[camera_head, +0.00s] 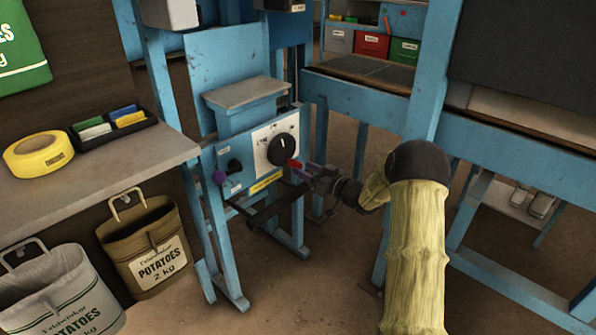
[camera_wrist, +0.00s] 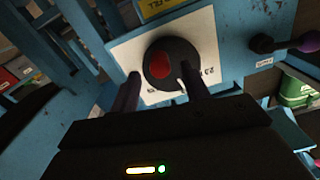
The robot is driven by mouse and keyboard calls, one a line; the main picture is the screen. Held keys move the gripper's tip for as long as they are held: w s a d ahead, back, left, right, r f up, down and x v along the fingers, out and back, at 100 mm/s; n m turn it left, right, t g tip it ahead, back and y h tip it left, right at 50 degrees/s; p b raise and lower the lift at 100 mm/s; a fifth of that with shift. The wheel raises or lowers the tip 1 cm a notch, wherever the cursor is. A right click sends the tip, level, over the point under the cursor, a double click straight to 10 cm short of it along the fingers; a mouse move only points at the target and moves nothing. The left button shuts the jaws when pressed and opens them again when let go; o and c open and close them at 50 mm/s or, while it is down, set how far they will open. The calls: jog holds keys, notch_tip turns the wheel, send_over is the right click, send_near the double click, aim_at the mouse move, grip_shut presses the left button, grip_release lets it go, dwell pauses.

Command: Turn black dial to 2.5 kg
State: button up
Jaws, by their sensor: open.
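The black dial (camera_head: 281,149) sits on a white scale plate (camera_head: 261,136) on the front of the blue machine. In the wrist view the dial (camera_wrist: 184,52) is close ahead, with a red part on it and a small white mark at its lower edge. Printed figures on the plate beside it are too small to read surely. My gripper (camera_head: 302,171) is open in front of the dial's lower right. In the wrist view my gripper (camera_wrist: 162,86) has one finger left of the dial and the other overlapping its lower right edge. I cannot tell whether they touch it.
A purple-tipped black lever (camera_head: 220,177) sticks out left of the dial; it also shows in the wrist view (camera_wrist: 300,43). A bench (camera_head: 90,185) with yellow tape (camera_head: 39,153) and a divided tray is at left, sacks hanging below. A blue table frame stands at right.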

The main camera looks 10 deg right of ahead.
aim_at(301, 167)
jog(key=shift+b+x, duration=0.5)
jog(key=shift+x, duration=1.45)
jog(key=c, duration=1)
